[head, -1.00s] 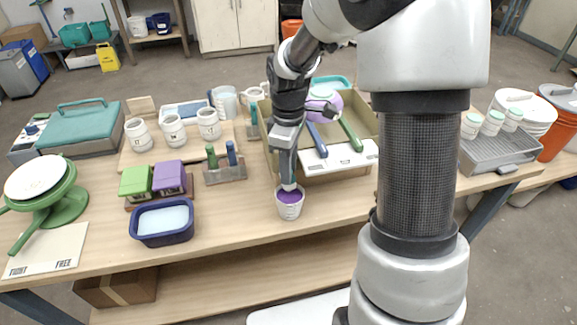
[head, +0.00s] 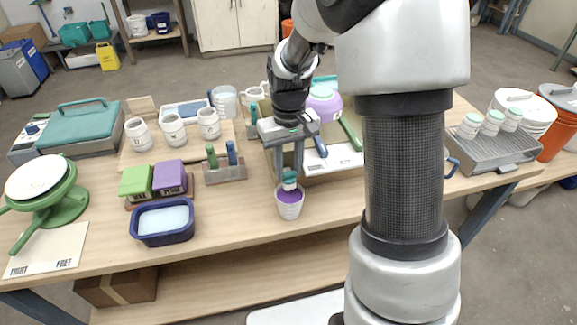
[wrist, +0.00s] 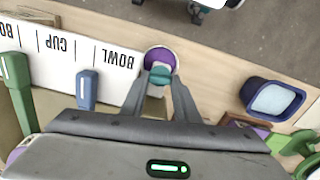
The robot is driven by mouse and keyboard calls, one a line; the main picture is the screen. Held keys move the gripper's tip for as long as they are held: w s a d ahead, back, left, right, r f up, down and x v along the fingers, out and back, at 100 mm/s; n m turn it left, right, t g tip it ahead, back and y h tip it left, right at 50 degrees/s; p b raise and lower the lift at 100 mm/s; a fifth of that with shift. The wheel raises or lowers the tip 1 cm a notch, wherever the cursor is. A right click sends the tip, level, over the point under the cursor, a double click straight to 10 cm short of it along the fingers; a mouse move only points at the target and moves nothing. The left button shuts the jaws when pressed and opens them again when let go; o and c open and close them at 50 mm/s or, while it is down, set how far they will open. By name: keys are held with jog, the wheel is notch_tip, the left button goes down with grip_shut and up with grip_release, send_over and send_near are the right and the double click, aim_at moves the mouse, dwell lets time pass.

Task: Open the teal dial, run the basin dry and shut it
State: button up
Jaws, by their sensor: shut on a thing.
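The teal dial (head: 290,178) sits just above a small white cup (head: 290,209) with purple inside, at the table's front edge. My gripper (head: 289,174) points down, its two fingers on either side of the dial and shut on it. In the wrist view the dial (wrist: 160,75) shows between my fingertips (wrist: 160,88), with the purple of the cup beyond it. A tan open box (head: 318,173) stands behind with a white strip (head: 345,157) along it, lettered BOWL and CUP in the wrist view. Which container is the basin, and its level, I cannot tell.
A blue tub (head: 162,238) with pale liquid stands left of the cup. Green (head: 136,182) and purple (head: 170,176) blocks stand behind it. Blue (head: 320,146) and green (head: 350,135) handles lean at the box. A grey rack (head: 500,150) is at right.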

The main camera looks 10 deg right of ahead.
jog(key=shift+m, duration=0.7)
jog(key=o, duration=0.8)
jog(key=shift+c, duration=0.2)
